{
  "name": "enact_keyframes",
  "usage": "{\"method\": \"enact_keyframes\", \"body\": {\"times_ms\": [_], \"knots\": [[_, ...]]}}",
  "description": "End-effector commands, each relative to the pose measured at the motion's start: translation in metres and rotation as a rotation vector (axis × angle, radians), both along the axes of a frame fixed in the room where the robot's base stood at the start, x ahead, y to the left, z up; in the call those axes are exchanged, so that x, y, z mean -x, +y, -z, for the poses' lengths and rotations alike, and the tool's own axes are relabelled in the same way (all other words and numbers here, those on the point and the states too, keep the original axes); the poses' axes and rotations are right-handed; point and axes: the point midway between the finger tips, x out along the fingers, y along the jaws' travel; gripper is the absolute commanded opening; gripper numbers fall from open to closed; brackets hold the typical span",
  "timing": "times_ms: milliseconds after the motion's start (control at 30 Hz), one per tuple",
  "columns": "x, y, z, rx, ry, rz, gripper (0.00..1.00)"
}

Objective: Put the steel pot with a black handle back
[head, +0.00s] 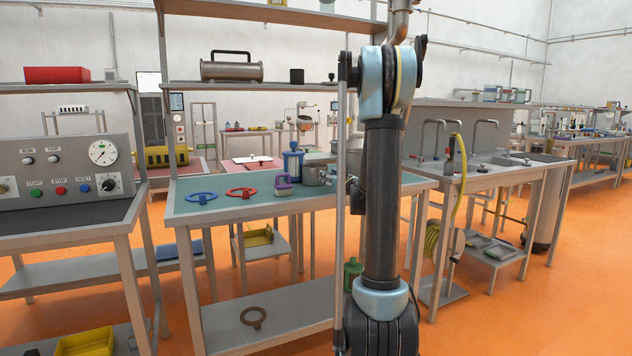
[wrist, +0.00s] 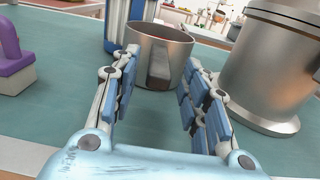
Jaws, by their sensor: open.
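My gripper (wrist: 160,78) is open in the wrist view, low over the green bench top. A small open steel pot (wrist: 150,42) stands upright just past and between the fingertips. A larger steel vessel (wrist: 270,65) stands close to the right finger. A steel cylinder with a black handle (head: 232,70) lies on the shelf above the bench.
A blue canister (head: 293,166) stands behind the small pot. A purple object (head: 283,183) is to its left in both views (wrist: 12,65). Red (head: 241,193) and blue (head: 202,197) rings lie farther left on the bench.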

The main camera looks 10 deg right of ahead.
Motion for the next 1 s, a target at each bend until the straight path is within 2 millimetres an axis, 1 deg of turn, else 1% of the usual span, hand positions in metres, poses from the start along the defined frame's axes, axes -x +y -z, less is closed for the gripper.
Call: {"method": "enact_keyframes", "body": {"times_ms": [133,300,400,633,667,700,767,800,833,1000], "knots": [[-0.012,0.007,0.0,0.0,0.0,-0.002,0.42],[-0.034,0.015,0.0,0.0,0.0,-0.002,0.42],[-0.044,0.018,0.0,0.0,0.0,-0.001,0.42],[-0.046,0.019,0.0,0.0,0.0,0.0,0.42],[-0.046,0.019,0.0,0.0,0.0,0.0,0.39],[-0.046,0.019,0.0,0.0,0.0,0.0,0.3],[-0.046,0.019,0.0,0.0,0.0,0.0,0.17],[-0.046,0.019,0.0,0.0,0.0,0.0,0.08],[-0.046,0.019,0.0,0.0,0.0,0.0,0.01],[-0.046,0.019,0.0,0.0,0.0,0.0,0.0]]}}
